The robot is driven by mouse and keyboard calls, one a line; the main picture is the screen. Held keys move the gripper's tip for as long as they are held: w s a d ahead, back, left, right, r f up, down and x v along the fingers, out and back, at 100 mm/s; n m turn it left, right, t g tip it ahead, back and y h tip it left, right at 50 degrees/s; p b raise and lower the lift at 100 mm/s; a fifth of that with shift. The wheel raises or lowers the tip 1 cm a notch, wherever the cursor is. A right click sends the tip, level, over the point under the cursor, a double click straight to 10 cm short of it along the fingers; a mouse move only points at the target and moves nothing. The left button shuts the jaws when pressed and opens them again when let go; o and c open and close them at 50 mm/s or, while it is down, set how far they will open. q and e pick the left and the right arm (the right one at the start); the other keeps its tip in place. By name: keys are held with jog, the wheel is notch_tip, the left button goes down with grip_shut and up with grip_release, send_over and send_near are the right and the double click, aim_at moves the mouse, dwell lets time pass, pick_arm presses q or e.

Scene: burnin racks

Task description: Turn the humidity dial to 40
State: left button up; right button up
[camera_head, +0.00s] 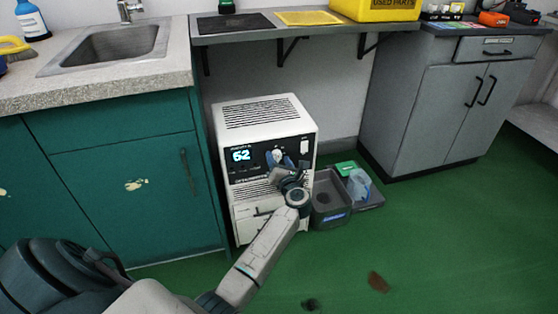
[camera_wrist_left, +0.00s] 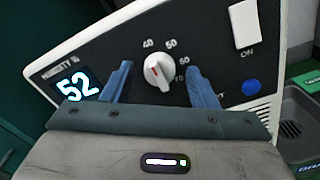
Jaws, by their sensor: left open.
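The white dehumidifier (camera_head: 264,115) stands on the floor between the teal cabinet and the grey cabinet. Its black front panel carries the white humidity dial (camera_wrist_left: 157,69), with a red pointer mark and the numbers 40, 50, 60 and 70 around it. The lit display (camera_wrist_left: 77,86) reads 52 in the left wrist view. My left gripper (camera_head: 282,160) is at the panel, open. In the left wrist view its blue fingers stand on either side of the dial, apart from it as far as I can tell. My right gripper is not in view.
A white ON switch (camera_wrist_left: 244,24) and a blue button (camera_wrist_left: 251,87) are right of the dial. A grey bin (camera_head: 330,199) stands on the floor beside the machine. The teal cabinet (camera_head: 125,180) is close on the left. The green floor in front is mostly clear.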

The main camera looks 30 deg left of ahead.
pick_arm(q)
jog(key=p+v, duration=0.1)
jog(key=v, duration=0.9)
jog(key=shift+s+d, duration=0.15)
jog(key=shift+s, duration=0.1)
